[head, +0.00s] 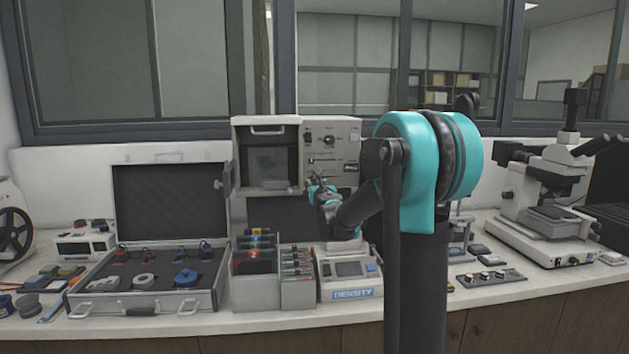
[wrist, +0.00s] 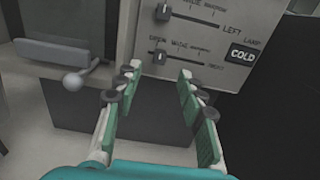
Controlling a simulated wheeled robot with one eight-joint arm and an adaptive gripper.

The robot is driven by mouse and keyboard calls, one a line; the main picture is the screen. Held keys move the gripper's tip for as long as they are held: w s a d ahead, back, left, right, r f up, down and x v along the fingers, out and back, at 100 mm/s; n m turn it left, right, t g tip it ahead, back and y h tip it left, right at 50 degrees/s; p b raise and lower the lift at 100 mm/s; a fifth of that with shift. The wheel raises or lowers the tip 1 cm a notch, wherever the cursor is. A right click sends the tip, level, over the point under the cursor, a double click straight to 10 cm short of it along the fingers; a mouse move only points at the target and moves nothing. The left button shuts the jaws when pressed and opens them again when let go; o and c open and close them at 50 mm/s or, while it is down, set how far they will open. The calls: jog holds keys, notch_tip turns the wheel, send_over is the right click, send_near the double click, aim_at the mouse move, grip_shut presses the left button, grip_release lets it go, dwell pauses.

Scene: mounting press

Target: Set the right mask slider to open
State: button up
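The right mask slider (wrist: 160,57) is the lower of two sliders on the grey press panel (wrist: 232,20) in the wrist view. Its dark knob sits at the left end of its slot, by a word that looks like OPEN. The left mask slider (wrist: 163,13) is above it, its knob also at the left. My gripper (wrist: 158,74) is open and empty. Its fingertips are just below the lower slot, one each side of the knob's line; contact is not visible. In the head view my gripper (head: 318,188) is small before the press panel (head: 333,150), partly hidden by my arm.
A lamp label reading COLD (wrist: 243,54) is right of the sliders. A grey handle with a round knob (wrist: 72,81) juts out at left. Slide racks (head: 255,275), a density meter (head: 350,272) and an open case (head: 150,290) crowd the counter below.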

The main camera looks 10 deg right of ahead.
aim_at(314, 178)
jog(key=w, duration=0.8)
jog(key=shift+w, duration=0.1)
jog(key=shift+c, duration=0.3)
grip_shut()
